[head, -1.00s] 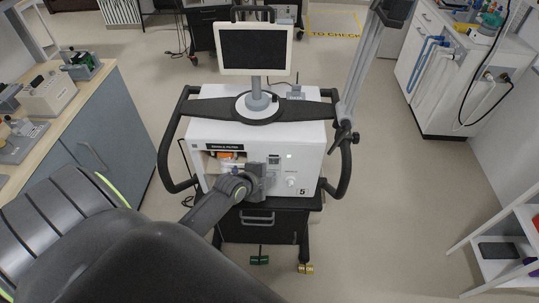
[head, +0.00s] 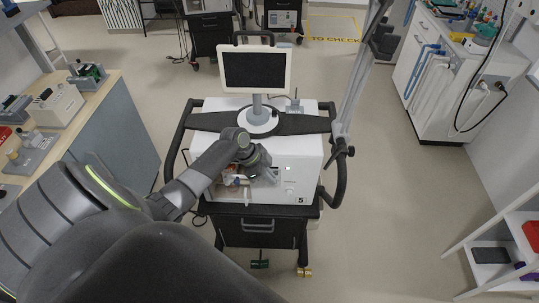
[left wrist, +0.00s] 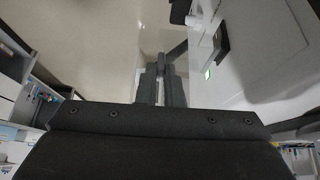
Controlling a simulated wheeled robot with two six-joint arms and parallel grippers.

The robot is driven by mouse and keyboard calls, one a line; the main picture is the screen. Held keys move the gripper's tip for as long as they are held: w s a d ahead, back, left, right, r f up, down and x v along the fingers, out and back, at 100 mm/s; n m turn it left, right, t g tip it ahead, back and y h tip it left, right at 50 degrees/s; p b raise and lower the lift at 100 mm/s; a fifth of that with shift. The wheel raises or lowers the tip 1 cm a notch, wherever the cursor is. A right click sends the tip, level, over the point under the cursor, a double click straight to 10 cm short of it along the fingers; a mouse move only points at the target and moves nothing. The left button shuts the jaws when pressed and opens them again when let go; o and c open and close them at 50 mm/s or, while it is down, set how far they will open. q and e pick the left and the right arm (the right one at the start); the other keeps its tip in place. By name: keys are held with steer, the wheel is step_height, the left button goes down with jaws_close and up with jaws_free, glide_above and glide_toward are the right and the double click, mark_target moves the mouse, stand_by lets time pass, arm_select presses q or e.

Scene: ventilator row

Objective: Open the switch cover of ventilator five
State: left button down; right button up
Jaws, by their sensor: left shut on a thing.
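Ventilator five (head: 300,150) is a white box on a black cart, with a "5" label low on its front. My left gripper (head: 266,174) is at the middle of this front, and my arm hides much of the panel. In the left wrist view my left gripper (left wrist: 161,88) has its fingers close together at a dark piece, apparently the switch cover (left wrist: 177,49), which stands out from the white front beside a dark frame. A small green patch shows near it. The switch itself cannot be made out. My right gripper is not in view.
A monitor (head: 255,70) stands on top of the ventilator, and a black handle rail (head: 340,180) curves around its side. A workbench (head: 95,120) is at the left and a white shelf (head: 495,225) at the right.

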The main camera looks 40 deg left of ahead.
arm_select(q)
steer(key=shift+w+a+r+g, duration=0.1)
steer(key=shift+r+g, duration=0.05)
steer(key=shift+g, duration=0.15)
stand_by(0.4)
steer(key=c, duration=1.6)
jaws_free()
steer(key=shift+o, duration=0.2)
steer(key=b+v, duration=0.4)
steer(key=v, duration=1.3)
steer(key=shift+a, duration=0.35)
